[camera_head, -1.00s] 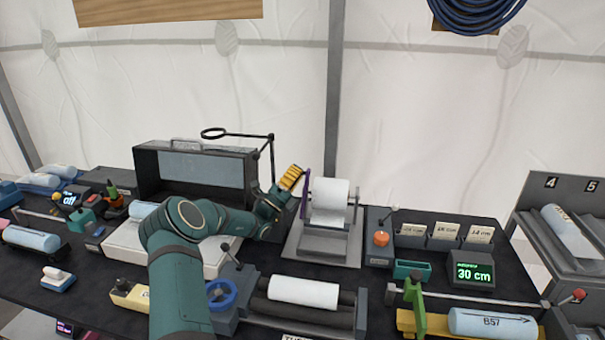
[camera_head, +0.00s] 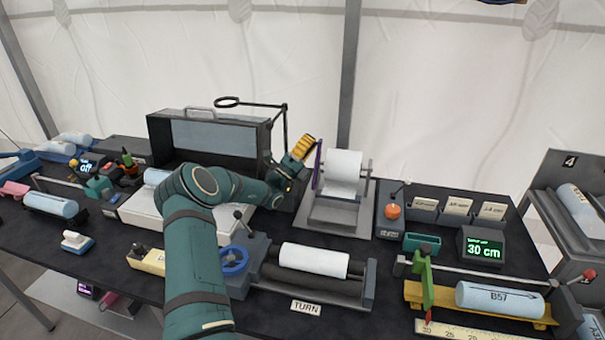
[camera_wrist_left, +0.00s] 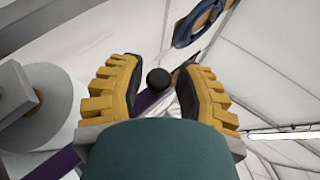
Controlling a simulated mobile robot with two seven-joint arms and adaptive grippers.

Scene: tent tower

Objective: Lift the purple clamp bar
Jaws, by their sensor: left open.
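The purple clamp bar (camera_head: 318,167) stands upright at the left side of the stand holding a white roll (camera_head: 343,172). My left gripper (camera_head: 304,147), with yellow fingers, is beside the bar's upper part, on its left. In the left wrist view, the open fingers (camera_wrist_left: 158,82) have a round black knob (camera_wrist_left: 158,77) between them. The purple bar (camera_wrist_left: 147,101) shows just below the knob and again at lower left, partly hidden by my gripper. The fingers do not visibly touch the knob. My right gripper is not in view.
The white roll (camera_wrist_left: 42,105) is close on the left of the wrist view. A grey case (camera_head: 210,142) and a ring on a stand (camera_head: 228,102) are left of my gripper. A roller unit (camera_head: 313,270) with a blue handwheel stands in front. A 30 cm display (camera_head: 482,247) is at right.

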